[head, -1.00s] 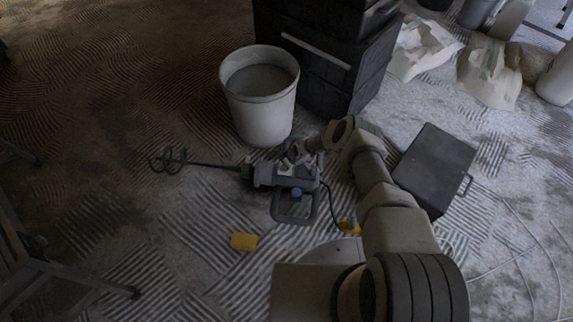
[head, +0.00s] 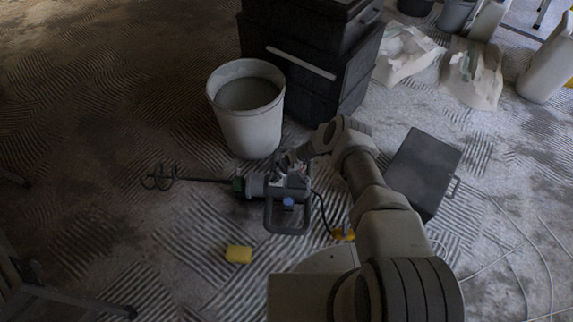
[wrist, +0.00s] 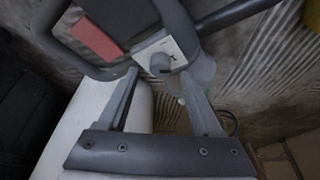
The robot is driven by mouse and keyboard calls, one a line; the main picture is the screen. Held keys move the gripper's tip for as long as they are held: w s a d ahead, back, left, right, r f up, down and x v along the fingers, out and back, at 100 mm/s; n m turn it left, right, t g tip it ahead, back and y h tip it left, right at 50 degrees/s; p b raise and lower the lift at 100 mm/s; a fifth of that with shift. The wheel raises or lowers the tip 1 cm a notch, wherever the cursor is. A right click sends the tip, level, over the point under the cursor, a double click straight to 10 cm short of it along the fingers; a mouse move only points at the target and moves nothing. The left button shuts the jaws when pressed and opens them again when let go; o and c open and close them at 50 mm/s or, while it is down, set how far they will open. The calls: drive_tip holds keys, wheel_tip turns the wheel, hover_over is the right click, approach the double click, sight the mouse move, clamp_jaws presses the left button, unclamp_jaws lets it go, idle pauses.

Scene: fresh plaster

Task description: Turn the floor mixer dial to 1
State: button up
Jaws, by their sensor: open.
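The floor mixer (head: 256,187) lies on the plaster-marked floor, its stirring rod (head: 205,180) pointing left. My gripper (head: 288,163) is over its body in the head view, which is too small to show the dial clearly. In the wrist view the dial (wrist: 161,63) is a small grey knob with a dark mark, on a pale plate (wrist: 172,45). My gripper (wrist: 160,76) is open, its fingertips on either side of the dial, and I see no clear contact. The mixer's looped handle (wrist: 48,38) and a red part (wrist: 97,38) are at upper left. The dial's numbers cannot be read.
A pale bucket (head: 248,130) of grey mix stands just behind the mixer. Black stacked boxes (head: 300,85) stand behind it. A dark case (head: 420,172) lies to the right. A yellow sponge (head: 238,254) lies in front. Floor at left is mostly clear.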

drive_tip(key=p+v, duration=0.6)
drive_tip(key=v, duration=0.8)
drive_tip(key=shift+r, duration=0.4)
drive_tip(key=shift+s+d, duration=0.1)
